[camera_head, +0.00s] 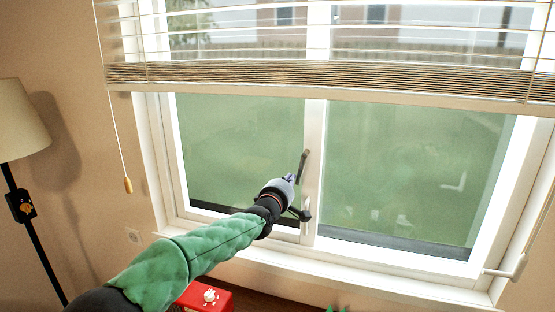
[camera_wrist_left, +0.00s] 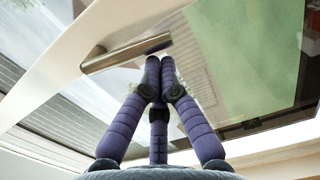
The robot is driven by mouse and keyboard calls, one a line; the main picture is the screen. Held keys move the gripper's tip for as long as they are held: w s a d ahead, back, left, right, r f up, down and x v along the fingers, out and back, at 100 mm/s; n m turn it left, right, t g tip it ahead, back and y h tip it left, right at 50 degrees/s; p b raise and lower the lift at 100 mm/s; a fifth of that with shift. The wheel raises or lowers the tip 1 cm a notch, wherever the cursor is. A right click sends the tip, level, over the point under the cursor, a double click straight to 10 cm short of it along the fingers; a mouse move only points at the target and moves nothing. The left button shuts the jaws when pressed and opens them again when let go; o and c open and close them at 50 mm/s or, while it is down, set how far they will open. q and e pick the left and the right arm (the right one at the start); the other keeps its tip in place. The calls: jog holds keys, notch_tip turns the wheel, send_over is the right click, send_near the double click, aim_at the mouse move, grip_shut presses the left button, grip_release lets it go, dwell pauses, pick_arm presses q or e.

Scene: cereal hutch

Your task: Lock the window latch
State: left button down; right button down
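The window latch (camera_head: 302,165) is a dark, slim handle on the white middle frame post of the window, standing nearly upright with a slight tilt in the head view. In the left wrist view the latch (camera_wrist_left: 125,53) is a metallic bar on the pale frame, just beyond my fingertips. My left gripper (camera_head: 290,180) is beside the latch, to its lower left. In the wrist view the purple fingers of my left gripper (camera_wrist_left: 161,80) come together at their tips with nothing seen between them. I cannot tell whether the tips touch the latch. My right gripper is not in view.
Window blinds (camera_head: 330,76) hang over the upper window, with a pull cord and wooden tassel (camera_head: 128,185) at left. A floor lamp (camera_head: 20,120) stands at far left. A red box (camera_head: 215,298) sits below the window. The white sill (camera_head: 370,282) is clear.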

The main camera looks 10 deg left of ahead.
pick_arm(q)
jog(key=shift+s+d+f+n+b, duration=0.1)
jog(key=shift+d+f+n+b, duration=0.1)
jog(key=shift+d+n+b, duration=0.4)
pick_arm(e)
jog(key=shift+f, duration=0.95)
pick_arm(q)
jog(key=shift+a, duration=0.15)
